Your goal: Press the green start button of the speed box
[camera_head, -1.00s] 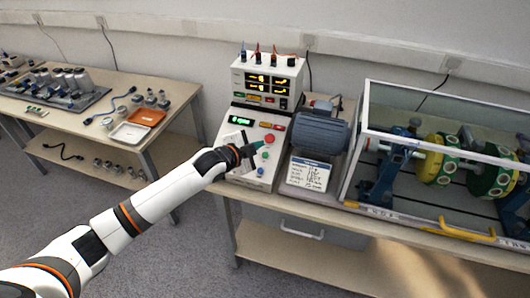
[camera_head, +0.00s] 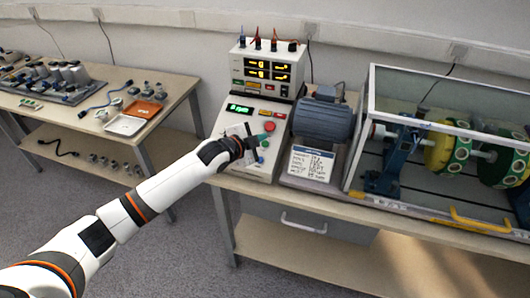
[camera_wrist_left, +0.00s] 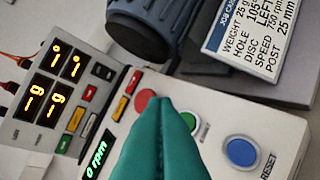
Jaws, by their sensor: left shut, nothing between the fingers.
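The speed box (camera_head: 236,160) stands on the right-hand bench, with a sloping white panel and a lit green rpm display (camera_head: 239,109). Its red button (camera_head: 269,127) shows just past my left gripper (camera_head: 262,138). In the left wrist view, the teal fingers of my left gripper (camera_wrist_left: 176,104) are shut and empty, over the panel. The green start button (camera_wrist_left: 192,121) is mostly hidden behind the fingertips, between the red button (camera_wrist_left: 144,101) and the blue reset button (camera_wrist_left: 241,152). I cannot tell whether the fingertips touch the green button. My right gripper is not in view.
A display unit (camera_head: 264,68) with lit yellow digits stands behind the panel. A dark motor (camera_head: 322,117) and a job card (camera_head: 311,163) are right of the box. A clear-walled enclosure (camera_head: 430,80) holds a rotor with discs. A second bench (camera_head: 178,88) stands at left.

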